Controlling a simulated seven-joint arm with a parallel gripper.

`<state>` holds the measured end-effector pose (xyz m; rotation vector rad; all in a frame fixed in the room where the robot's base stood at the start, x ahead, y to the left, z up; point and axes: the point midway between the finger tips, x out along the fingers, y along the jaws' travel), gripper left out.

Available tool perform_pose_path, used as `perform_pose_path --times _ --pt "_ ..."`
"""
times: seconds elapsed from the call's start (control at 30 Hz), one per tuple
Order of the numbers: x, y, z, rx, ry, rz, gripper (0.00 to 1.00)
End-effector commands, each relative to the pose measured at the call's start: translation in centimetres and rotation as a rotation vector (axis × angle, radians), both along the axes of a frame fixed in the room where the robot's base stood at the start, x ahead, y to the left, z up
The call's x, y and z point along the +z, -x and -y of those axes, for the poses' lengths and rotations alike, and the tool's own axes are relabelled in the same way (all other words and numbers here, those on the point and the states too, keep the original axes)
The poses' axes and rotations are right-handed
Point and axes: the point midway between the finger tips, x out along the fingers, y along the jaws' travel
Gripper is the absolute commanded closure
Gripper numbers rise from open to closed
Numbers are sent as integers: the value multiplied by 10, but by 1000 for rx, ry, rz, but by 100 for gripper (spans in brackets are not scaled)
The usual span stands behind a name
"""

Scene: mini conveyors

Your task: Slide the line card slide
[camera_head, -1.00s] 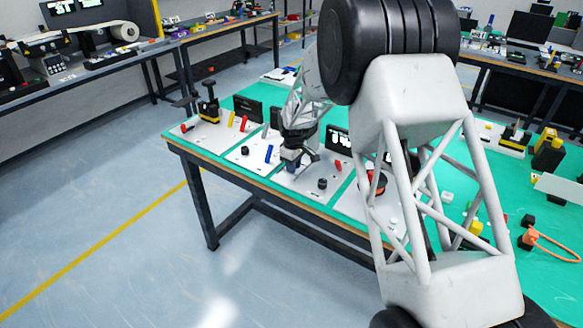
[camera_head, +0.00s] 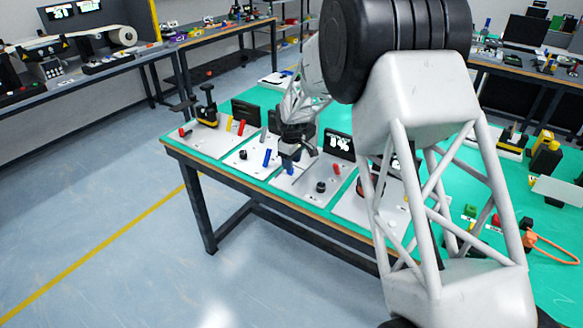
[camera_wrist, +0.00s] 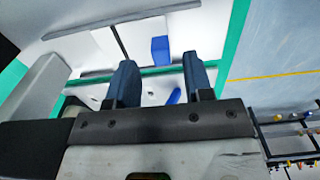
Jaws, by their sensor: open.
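The line card slide appears to be the blue block (camera_wrist: 160,48) on a white panel (camera_wrist: 205,40) in the wrist view; I cannot be sure of this match. My gripper (camera_wrist: 160,80) is open, its two dark blue fingers apart and pointing towards the panels. The block shows in the gap between the fingers, beyond their tips, with nothing held. In the head view my gripper (camera_head: 292,158) hangs low over the white panels near the front table edge. A blue lever (camera_head: 267,157) stands just left of it; a blue lever also shows between the fingers in the wrist view (camera_wrist: 173,96).
A panel with a black knob (camera_head: 321,187), a red lever (camera_head: 337,169) and a lit display (camera_head: 339,145) lies right of my gripper. Red and yellow levers (camera_head: 241,127) stand on the panel further left. My arm hides part of the green table (camera_head: 490,180).

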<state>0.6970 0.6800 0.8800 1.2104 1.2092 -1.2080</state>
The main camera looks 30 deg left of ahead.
Motion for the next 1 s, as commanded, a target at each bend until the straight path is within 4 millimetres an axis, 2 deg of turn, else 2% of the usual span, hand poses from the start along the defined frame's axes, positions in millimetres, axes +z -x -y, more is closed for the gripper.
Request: perform_pose_path --times 0.1,0.3,0.7,0.77,1.0 --pt "16 0 0 0 0 0 53" --pt "35 0 0 0 0 0 53" --pt "41 0 0 0 1 -1 53" --pt "41 0 0 0 1 -1 61" --pt "39 6 2 44 24 23 98"
